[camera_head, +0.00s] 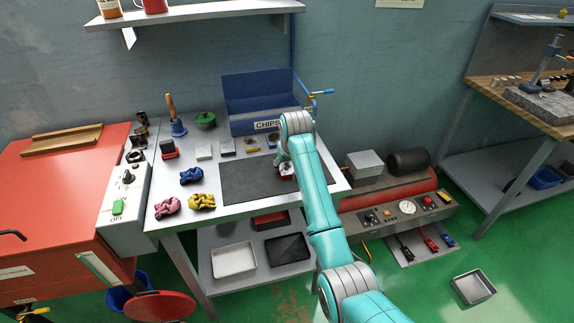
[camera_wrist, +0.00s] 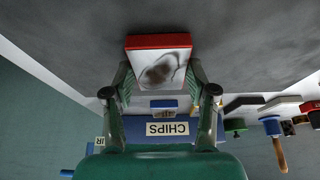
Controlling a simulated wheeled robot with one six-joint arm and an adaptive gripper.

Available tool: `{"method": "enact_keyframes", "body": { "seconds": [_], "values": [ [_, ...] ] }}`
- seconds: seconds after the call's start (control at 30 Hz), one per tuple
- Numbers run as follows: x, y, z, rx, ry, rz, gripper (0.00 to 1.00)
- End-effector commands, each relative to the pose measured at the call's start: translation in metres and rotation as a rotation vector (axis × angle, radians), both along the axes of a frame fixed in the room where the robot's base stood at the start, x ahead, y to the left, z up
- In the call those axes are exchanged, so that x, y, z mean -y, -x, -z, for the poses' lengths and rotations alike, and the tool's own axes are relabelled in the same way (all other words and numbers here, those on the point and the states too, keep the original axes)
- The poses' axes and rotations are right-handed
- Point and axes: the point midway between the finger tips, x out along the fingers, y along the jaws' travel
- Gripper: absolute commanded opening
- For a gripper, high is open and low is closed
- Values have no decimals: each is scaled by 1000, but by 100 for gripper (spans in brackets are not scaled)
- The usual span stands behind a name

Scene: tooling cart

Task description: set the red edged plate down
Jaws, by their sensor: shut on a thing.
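The red edged plate (camera_wrist: 160,41) has a red edge and a pale face with a dark smudge in the wrist view. My gripper (camera_wrist: 158,78) is shut on it, one finger at each side. In the head view the plate shows as a small red and white patch (camera_head: 287,170) at the right part of the dark mat (camera_head: 240,182), partly hidden by my arm. I cannot tell whether it touches the mat.
The blue CHIPS bin (camera_head: 250,92) stands behind the mat. Several small blocks line the mat's back edge. The mat's left and middle are clear.

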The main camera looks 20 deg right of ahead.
Motion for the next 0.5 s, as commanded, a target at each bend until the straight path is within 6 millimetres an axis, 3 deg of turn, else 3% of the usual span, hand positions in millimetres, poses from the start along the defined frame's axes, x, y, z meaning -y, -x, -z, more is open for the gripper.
{"method": "enact_keyframes", "body": {
  "seconds": [0.03,0.1,0.13,0.5],
  "values": [
    [0,0,1,-1,0,0,62],
    [0,0,1,0,0,0,79],
    [0,0,1,0,0,0,82],
    [0,0,-3,1,0,0,82]
  ]
}}
